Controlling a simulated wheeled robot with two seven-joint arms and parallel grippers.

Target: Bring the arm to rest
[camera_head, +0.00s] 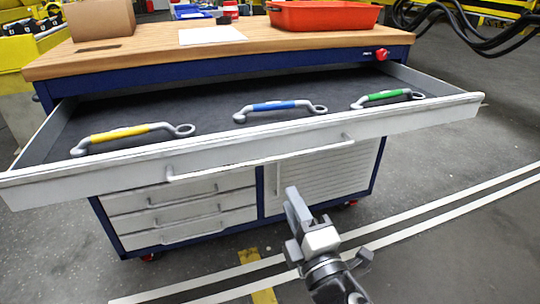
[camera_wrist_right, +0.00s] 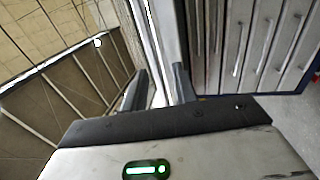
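My right gripper (camera_head: 296,208) comes up from the bottom of the head view, in front of the cabinet and below the pulled-out drawer's front (camera_head: 240,150). In the right wrist view its two fingers stand apart, open (camera_wrist_right: 158,88), with nothing seen held. A pale strip, seemingly the drawer front, shows beyond the gap between them. The drawer handle (camera_head: 262,160) appears free of the gripper in the head view. My left gripper is in neither view.
The open drawer holds yellow (camera_head: 122,135), blue (camera_head: 278,107) and green (camera_head: 385,97) tools with grey ends. On the wooden top (camera_head: 150,48) are a cardboard box (camera_head: 98,18), white sheet (camera_head: 211,35) and red bin (camera_head: 322,15). Floor right of the cabinet is clear.

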